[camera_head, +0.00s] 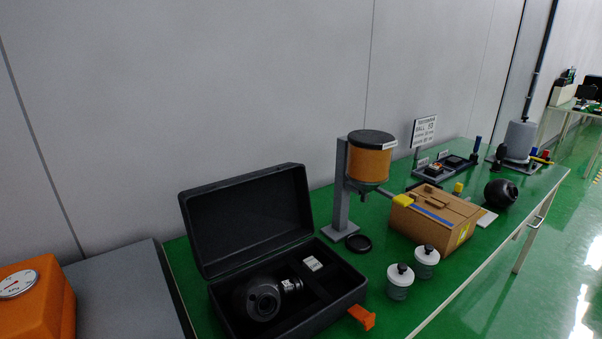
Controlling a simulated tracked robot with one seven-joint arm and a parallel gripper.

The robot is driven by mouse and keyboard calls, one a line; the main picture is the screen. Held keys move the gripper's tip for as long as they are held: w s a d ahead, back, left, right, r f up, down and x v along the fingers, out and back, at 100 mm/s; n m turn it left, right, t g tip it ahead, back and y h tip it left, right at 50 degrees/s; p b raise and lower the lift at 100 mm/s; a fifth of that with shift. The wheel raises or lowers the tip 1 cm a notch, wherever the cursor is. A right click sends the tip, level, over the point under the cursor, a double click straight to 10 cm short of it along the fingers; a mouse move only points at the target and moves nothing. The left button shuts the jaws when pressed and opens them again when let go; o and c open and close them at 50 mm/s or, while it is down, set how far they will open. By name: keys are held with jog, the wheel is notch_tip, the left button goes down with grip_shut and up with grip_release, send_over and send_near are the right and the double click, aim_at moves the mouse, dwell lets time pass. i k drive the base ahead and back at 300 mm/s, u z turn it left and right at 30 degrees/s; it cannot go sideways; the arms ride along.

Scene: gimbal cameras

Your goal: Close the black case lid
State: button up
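The black case (345,290) stands on the green table at the lower middle of the head view. Its lid (246,218) is open and stands up at the back, leaning slightly away from the case. Inside lie a round black camera-like object (262,300) and a small white block (312,263). An orange latch-like piece (362,317) sticks out at the case's front right corner. The near end of the case is cut off by the lower picture edge. My gripper is not in view.
A dispenser with an orange tank (369,162) stands right behind the case. Two white-lidded jars (400,283) (426,262) stand to the right, before a cardboard box (434,222). An orange device with a gauge (38,300) is at far left. A grey wall runs behind the table.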

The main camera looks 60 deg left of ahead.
aim_at(232, 223)
jog(key=z, duration=0.05)
jog(key=i, duration=2.4)
jog(key=u, duration=1.8)
jog(key=i, duration=0.15)
jog(key=u, duration=2.5)
jog(key=i, duration=0.7)
jog(key=u, duration=0.2)
